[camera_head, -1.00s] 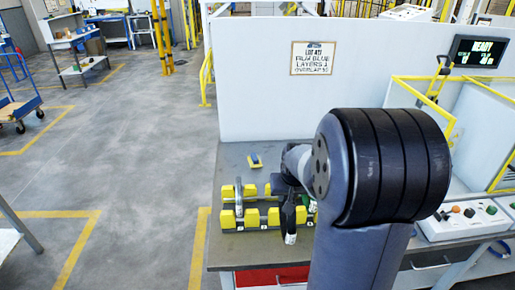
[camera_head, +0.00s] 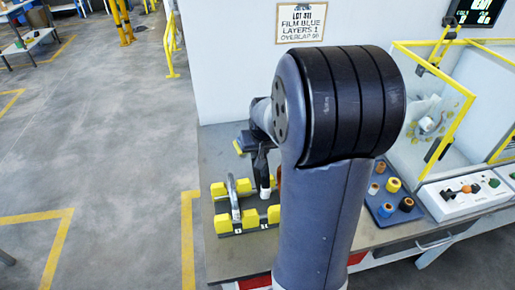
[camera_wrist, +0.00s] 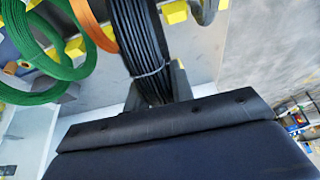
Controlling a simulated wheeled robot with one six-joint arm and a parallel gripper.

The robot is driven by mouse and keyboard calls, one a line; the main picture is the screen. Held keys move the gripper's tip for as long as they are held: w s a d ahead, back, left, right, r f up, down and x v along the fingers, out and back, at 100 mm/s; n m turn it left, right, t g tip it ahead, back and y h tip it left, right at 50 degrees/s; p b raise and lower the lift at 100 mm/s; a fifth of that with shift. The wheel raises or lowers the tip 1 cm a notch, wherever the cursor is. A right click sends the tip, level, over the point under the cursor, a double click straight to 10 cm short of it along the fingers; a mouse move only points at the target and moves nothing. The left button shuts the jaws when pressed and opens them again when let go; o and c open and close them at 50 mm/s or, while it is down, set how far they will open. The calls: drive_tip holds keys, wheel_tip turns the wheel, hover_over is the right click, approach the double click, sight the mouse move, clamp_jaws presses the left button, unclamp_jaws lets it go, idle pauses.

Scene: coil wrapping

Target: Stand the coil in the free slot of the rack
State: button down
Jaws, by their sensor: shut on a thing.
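My gripper (camera_wrist: 157,88) is shut on a black coil (camera_wrist: 146,45) with a pale tie round it. The wrist view shows this grey coil (camera_wrist: 205,10), an orange coil (camera_wrist: 92,25) and green coils (camera_wrist: 45,80) near yellow blocks. My arm hides the rack's right end in the head view.
A blue tray (camera_head: 417,213) with several small spools lies right of my arm. A control box (camera_head: 465,192) and a yellow-framed enclosure (camera_head: 437,155) stand at the right. A white wall (camera_head: 235,70) rises behind the table.

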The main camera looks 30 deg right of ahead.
drive_tip(key=b, duration=0.8)
approach(258, 177)
drive_tip(key=x, duration=0.5)
drive_tip(key=shift+w+d, duration=0.1)
drive_tip(key=shift+w, duration=0.15)
drive_tip(key=shift+f+b, duration=0.3)
drive_tip(key=shift+f, duration=0.35)
idle(0.4)
drive_tip(key=c, duration=1.1)
unclamp_jaws()
drive_tip(key=shift+c, duration=0.2)
drive_tip(key=shift+s, duration=0.1)
drive_tip(key=v, duration=1)
drive_tip(key=shift+s+r, duration=0.2)
drive_tip(key=shift+r, duration=0.15)
drive_tip(key=shift+f, duration=0.1)
